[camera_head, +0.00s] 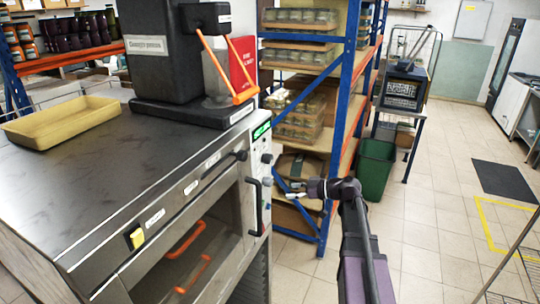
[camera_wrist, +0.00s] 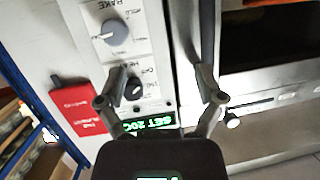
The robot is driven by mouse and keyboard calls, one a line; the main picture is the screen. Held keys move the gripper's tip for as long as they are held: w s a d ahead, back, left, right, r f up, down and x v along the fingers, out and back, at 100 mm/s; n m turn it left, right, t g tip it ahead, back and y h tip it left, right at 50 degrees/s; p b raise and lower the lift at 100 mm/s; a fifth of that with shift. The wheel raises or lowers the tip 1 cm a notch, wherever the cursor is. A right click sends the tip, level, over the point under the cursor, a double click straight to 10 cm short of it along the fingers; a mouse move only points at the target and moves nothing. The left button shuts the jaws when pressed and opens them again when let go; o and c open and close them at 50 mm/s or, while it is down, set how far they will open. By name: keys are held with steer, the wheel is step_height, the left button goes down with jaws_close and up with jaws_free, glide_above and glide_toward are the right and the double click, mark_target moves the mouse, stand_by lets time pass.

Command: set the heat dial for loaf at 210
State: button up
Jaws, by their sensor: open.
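The oven (camera_head: 110,175) stands at the left in the head view, its control panel (camera_head: 259,150) facing right. In the wrist view the panel shows upside down. It has a black heat dial (camera_wrist: 133,88), a larger grey bake dial (camera_wrist: 113,32) and a green display (camera_wrist: 150,122) that seems to read SET 200; its last character is hard to read. The display also shows in the head view (camera_head: 262,129). My gripper (camera_head: 290,189) is open and empty, to the right of the panel and apart from it. In the wrist view its fingers (camera_wrist: 160,80) spread across the panel.
A dark machine with orange handles (camera_head: 165,60) and a yellow tray (camera_head: 62,122) stand on the oven top. A blue-framed shelf (camera_head: 340,110) with jars stands behind my gripper. A green bin (camera_head: 375,170) is beside it. The tiled floor at right is mostly clear.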

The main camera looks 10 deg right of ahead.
mark_target(272, 160)
steer(key=w+d+r+n+t+y+p, duration=0.1)
steer(key=w+d+r+t+y, duration=0.1)
steer(key=d+r, duration=0.3)
steer(key=shift+w+d+r+n+t, duration=0.4)
steer(key=shift+r+t, duration=0.1)
steer(key=shift+r, duration=0.3)
steer(key=shift+a, duration=0.1)
steer(key=shift+x, duration=6.75)
steer(key=c, duration=1.1)
